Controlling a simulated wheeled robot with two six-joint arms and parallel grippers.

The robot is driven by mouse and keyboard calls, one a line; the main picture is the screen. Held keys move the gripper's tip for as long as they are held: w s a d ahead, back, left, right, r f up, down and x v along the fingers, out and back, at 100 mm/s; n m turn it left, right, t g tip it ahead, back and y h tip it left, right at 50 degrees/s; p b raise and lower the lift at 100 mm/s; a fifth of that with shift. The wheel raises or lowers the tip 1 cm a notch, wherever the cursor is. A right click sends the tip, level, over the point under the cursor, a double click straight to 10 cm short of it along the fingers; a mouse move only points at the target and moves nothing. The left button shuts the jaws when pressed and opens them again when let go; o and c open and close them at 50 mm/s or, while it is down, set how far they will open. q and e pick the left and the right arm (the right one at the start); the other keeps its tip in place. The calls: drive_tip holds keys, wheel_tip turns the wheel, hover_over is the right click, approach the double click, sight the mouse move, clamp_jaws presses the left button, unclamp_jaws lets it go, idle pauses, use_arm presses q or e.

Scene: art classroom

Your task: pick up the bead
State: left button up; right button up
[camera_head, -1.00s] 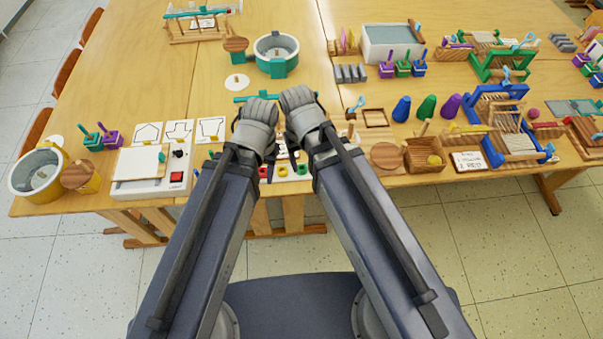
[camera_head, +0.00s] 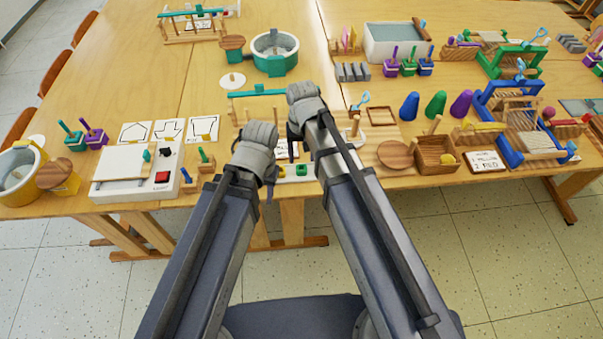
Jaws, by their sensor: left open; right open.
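Small coloured pieces with dark centres lie at the front table edge between my arms. They include a green one (camera_head: 301,170) and a yellow one (camera_head: 281,171). They look like beads, but I cannot tell which one the task means, and my arms may hide others. My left gripper (camera_head: 268,172) is open just left of these pieces, with its fingertips mostly hidden by its own wrist. My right gripper (camera_head: 294,132) is open above and behind them, also mostly hidden. I see nothing held in either gripper.
A white box with a red button (camera_head: 133,175) stands left of my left arm. A teal bar on a wooden stand (camera_head: 258,92) lies behind my grippers. To the right are a round wooden disc (camera_head: 396,154), a wooden box with a yellow ball (camera_head: 434,152) and blue, green and purple cones.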

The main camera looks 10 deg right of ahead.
sight(301, 166)
drive_tip(key=shift+f+b, duration=2.6)
drive_tip(key=shift+f, duration=0.2)
drive_tip(key=shift+r, duration=0.1)
drive_tip(key=shift+c, duration=0.2)
clamp_jaws()
